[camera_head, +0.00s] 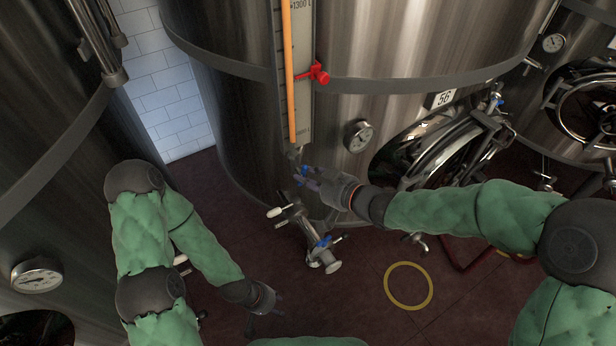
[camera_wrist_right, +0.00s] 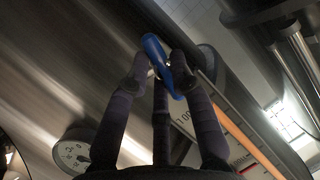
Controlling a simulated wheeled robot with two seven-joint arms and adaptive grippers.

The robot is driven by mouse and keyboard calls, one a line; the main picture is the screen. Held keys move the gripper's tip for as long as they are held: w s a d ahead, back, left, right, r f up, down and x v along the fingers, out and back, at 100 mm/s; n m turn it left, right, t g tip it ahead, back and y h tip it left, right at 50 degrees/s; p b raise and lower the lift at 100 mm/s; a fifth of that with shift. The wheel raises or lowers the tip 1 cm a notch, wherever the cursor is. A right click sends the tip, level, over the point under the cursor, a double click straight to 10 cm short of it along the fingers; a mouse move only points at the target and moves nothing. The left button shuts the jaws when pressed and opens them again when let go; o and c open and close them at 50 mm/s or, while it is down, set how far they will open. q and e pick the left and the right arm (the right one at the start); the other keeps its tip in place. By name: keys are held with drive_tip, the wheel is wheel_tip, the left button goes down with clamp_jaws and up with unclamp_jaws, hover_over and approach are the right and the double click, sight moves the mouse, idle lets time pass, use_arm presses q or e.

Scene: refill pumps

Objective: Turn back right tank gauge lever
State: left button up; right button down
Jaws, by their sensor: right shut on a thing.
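The tank gauge is a long orange column (camera_head: 288,70) on a pale scale strip (camera_head: 303,60), running down the front of the large steel tank (camera_head: 240,130). A small blue lever (camera_head: 304,169) sits at its lower end. My right gripper (camera_head: 302,176) reaches it from the right. In the right wrist view the blue lever (camera_wrist_right: 157,52) lies between the fingertips of my right gripper (camera_wrist_right: 161,62), which is shut on it. My left gripper (camera_head: 274,298) is low over the floor, away from the gauge; its fingers are too small to read.
A red clamp (camera_head: 318,74) sits on the gauge strip. Below my right gripper, a valve pipe (camera_head: 295,215) with another blue handle (camera_head: 323,242) juts out. A dial (camera_head: 358,135) and round hatch (camera_head: 430,150) are to the right. Open floor shows around a yellow ring (camera_head: 408,306).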

drive_tip(key=shift+s+n+h+b, duration=0.1)
drive_tip(key=shift+n+h+b, duration=0.8)
drive_tip(key=shift+n+b, duration=0.3)
drive_tip(key=c, duration=1.1)
unclamp_jaws()
drive_tip(key=shift+a, duration=0.1)
drive_tip(key=shift+r, duration=0.1)
drive_tip(key=v, duration=1.2)
drive_tip(key=shift+s+f, duration=0.1)
drive_tip(key=shift+f, duration=0.1)
